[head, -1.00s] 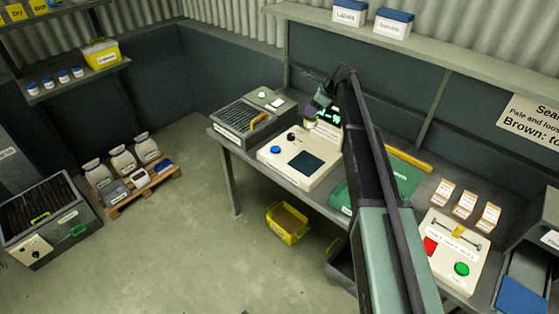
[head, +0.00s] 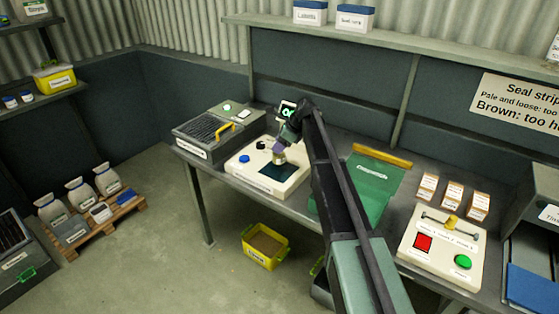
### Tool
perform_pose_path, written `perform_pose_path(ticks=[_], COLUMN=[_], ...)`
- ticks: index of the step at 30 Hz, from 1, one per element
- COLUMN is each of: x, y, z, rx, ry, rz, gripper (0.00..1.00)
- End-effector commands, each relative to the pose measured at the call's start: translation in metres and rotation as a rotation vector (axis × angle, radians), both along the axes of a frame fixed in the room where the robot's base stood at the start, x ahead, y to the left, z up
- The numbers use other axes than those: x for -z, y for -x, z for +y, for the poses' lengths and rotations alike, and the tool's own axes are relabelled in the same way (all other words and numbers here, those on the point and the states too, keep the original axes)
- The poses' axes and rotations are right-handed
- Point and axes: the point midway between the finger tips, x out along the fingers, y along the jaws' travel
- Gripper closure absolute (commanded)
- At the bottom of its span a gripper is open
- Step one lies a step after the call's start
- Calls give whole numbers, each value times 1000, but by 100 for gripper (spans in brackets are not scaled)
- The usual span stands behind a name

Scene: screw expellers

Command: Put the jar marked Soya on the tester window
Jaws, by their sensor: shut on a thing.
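The tester is a cream box (head: 243,168) on the bench, with a blue button, a black knob and a dark window (head: 278,173). My gripper (head: 279,149) is shut on a small jar (head: 279,158) at the back edge of the window as seen here. The jar is pale, and its label is too small to read. Its base is at or just above the window; I cannot tell whether it touches.
A grey machine with a ridged top (head: 212,130) stands left of the tester. Several small packets (head: 452,194) and a sealer with red and green buttons (head: 440,248) are further right. A yellow crate (head: 265,246) is on the floor.

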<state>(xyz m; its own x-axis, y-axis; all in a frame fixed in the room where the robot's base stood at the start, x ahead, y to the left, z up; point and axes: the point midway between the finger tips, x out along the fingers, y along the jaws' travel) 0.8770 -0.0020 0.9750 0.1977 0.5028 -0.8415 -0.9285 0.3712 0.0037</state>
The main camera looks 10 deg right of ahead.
Motion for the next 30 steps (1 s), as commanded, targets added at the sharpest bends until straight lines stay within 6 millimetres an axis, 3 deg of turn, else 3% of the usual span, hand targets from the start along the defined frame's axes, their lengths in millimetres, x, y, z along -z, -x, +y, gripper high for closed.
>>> perform_pose_path(ticks=[1,5,16,17,18,22,30], x=[17,42,41,41,40,40,38], y=[0,0,0,0,0,0,0], z=[0,0,0,0,0,0,0], rx=[0,0,0,0,0,0,0], ry=[0,0,0,0,0,0,0], rz=[0,0,0,0,0,0,0], gripper=[98,98,98,49,43,25,25])
